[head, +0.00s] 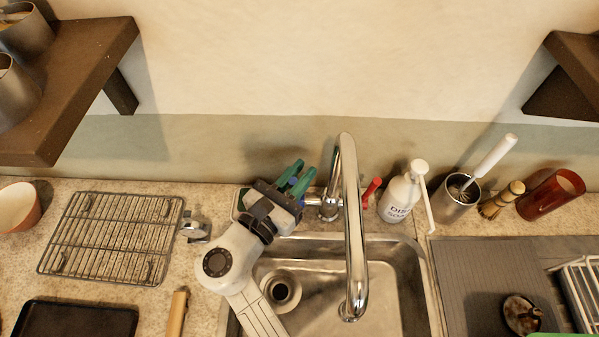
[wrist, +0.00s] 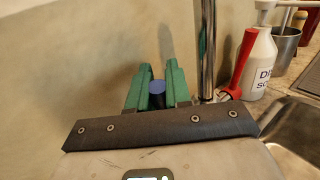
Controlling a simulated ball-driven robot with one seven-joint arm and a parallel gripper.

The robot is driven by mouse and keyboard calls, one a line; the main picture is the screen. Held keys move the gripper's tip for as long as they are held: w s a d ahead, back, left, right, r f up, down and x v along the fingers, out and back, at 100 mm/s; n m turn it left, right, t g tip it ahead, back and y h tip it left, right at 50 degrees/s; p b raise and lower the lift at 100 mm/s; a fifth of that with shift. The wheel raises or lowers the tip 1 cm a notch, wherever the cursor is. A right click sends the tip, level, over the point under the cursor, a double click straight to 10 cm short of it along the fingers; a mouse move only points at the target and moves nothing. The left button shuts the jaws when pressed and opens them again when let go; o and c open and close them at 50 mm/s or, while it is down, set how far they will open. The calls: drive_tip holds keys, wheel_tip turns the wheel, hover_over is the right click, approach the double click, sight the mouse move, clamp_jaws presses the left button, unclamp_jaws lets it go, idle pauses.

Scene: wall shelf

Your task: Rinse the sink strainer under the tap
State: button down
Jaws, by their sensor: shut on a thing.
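My gripper (head: 297,174) has green fingers and reaches behind the sink, left of the chrome tap (head: 352,230). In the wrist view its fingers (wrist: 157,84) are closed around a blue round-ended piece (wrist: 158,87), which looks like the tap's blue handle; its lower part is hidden. The tap's red handle (head: 371,192) stands out on the right of the tap. No water shows at the spout. The sink (head: 390,285) has a dark round drain opening (head: 281,290). I cannot surely pick out the strainer; a small round dark piece (head: 522,313) lies on the drainboard at right.
A soap bottle (head: 398,197), a metal cup (head: 455,200) with a white-handled brush, a small brush (head: 500,200) and a red-brown tumbler (head: 551,195) stand right of the tap. A wire rack (head: 108,237) and small metal piece (head: 195,228) lie left. Shelves (head: 75,90) overhang above.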

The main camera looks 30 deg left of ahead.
drive_tip(key=shift+s+d+f+m+t+b, duration=0.3)
drive_tip(key=shift+s+m+t+b, duration=0.15)
drive_tip(key=shift+b, duration=0.35)
drive_tip(key=shift+s+r+t, duration=0.2)
drive_tip(key=shift+s+t, duration=0.05)
drive_tip(key=shift+s, duration=0.05)
drive_tip(key=c, duration=1.1)
unclamp_jaws()
drive_tip(key=shift+c, duration=0.2)
drive_tip(key=b+v, duration=0.2)
drive_tip(key=v, duration=0.5)
drive_tip(key=shift+s, duration=0.2)
